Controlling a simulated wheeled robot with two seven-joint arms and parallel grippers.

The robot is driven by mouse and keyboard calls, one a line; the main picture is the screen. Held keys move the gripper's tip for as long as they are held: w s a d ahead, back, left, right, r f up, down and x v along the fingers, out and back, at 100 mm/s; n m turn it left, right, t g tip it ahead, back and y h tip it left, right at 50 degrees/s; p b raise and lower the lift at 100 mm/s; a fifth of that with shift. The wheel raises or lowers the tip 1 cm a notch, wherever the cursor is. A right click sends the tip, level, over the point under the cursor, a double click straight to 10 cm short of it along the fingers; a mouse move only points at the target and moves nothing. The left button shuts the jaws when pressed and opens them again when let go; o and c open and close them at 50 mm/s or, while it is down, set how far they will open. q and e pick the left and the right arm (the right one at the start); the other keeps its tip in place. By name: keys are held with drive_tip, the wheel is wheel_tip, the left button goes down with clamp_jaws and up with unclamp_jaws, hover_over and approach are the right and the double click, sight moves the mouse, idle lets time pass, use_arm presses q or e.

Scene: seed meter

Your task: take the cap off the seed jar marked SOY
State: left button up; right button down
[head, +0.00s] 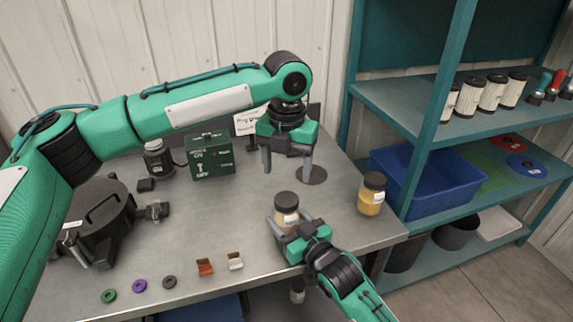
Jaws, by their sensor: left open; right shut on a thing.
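A clear jar (287,219) with pale contents stands near the table's front right, its dark cap (286,199) on top. Its label is too small to read. My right gripper (289,229) is shut on this jar from the front, low on its body. My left gripper (287,171) is open and empty, pointing down above the cap and apart from it. A second jar (370,199) with yellow contents and a dark cap stands to the right. I cannot tell from the labels which jar is marked SOY.
A black round device (98,222) and a green box (210,155) stand on the table (215,222). Small rings and two clips lie along the front edge. To the right, a shelf holds a blue bin (427,190) and several labelled cans. A round hole lies behind the held jar.

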sight(287, 199)
use_arm(q)
drive_tip(key=shift+m, duration=0.7)
drive_tip(key=shift+f, duration=0.2)
wheel_tip(287, 199, down, 8)
drive_tip(key=shift+r, duration=0.2)
